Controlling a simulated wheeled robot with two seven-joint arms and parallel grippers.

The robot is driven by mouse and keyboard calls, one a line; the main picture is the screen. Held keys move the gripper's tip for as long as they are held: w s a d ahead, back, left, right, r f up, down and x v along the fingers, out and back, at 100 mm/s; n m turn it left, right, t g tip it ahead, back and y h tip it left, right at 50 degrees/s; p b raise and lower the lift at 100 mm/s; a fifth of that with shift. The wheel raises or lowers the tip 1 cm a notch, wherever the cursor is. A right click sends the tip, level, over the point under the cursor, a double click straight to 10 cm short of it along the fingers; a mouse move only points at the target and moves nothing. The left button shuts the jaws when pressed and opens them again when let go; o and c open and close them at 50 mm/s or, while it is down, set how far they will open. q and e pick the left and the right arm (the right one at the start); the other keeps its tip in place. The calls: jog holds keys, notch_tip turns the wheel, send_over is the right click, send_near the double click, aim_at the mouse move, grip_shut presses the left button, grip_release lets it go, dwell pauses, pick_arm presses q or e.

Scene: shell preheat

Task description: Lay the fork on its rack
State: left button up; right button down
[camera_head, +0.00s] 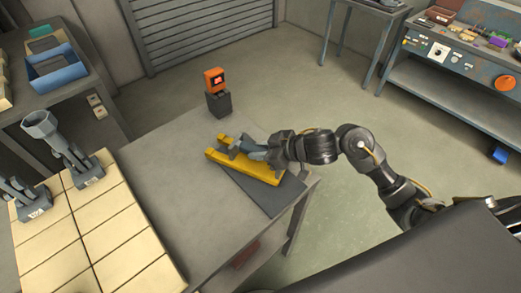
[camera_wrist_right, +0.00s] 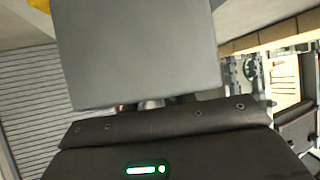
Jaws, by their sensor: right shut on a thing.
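A yellow rack (camera_head: 248,168) with two rails lies on a dark mat near the right end of the grey table. My right gripper (camera_head: 270,152) reaches in from the right, shut on the grey fork (camera_head: 240,146), low over the rack. The gripper partly hides the fork and the far rail. I cannot tell whether the fork touches the rails. In the right wrist view a broad grey face of the held fork (camera_wrist_right: 140,50) fills the upper middle, and a bit of yellow shows at the top left corner. My left gripper is not in view.
An orange device on a dark block (camera_head: 218,103) stands behind the rack. Tiled panels (camera_head: 85,235) with grey metal fixtures (camera_head: 70,150) are at the left. A blue bin (camera_head: 55,70) sits on a shelf beyond. The table's middle (camera_head: 180,195) is clear.

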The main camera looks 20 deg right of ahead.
jog(key=c, duration=1.1)
grip_release()
jog(key=shift+f, duration=0.1)
jog(key=shift+r, duration=0.25)
jog(key=v, duration=1.2)
jog(key=shift+f+p, duration=0.1)
jog(key=shift+p, duration=0.2)
